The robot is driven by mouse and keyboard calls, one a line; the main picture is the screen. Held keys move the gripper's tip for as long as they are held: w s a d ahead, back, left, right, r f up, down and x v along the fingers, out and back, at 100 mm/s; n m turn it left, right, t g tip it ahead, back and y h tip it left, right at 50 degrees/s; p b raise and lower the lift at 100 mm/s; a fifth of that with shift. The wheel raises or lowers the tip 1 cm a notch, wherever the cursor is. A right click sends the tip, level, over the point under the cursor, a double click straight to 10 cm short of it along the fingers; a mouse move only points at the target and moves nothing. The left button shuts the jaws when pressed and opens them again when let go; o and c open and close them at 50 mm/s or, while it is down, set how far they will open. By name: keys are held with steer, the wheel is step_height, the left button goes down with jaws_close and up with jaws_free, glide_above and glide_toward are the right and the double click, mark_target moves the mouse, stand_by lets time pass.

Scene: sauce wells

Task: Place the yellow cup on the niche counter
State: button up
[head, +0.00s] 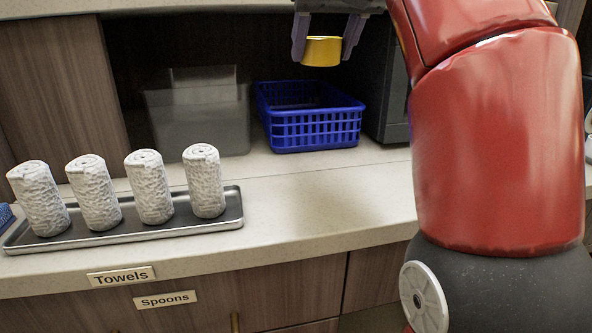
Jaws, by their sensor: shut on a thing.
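The yellow cup (322,51) is held between the two fingers of my gripper (325,45), near the top of the head view. The gripper is shut on it, one finger at each side. The cup looks upright and appears in the air, with the blue basket below it in the picture. The niche counter (330,178) is the pale surface running under the dark recess. My red arm hides the counter's right part.
A blue basket (312,128) and a grey translucent bin (200,118) stand at the back. A metal tray (130,236) holds several rolled white towels (154,187) at left. A dark appliance (388,90) stands right of the basket. The counter's middle front is clear.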

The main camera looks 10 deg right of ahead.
mark_target(314, 183)
steer(key=shift+f, duration=0.3)
step_height(314, 183, down, 19)
steer(key=shift+f+b, duration=0.1)
steer(key=shift+b, duration=1)
steer(key=shift+f, duration=0.2)
steer(key=o, duration=1)
steer(key=shift+r, duration=0.1)
steer(key=shift+s+r, duration=0.2)
steer(key=shift+r, duration=0.3)
steer(key=p+v, duration=0.1)
steer(key=v, duration=1)
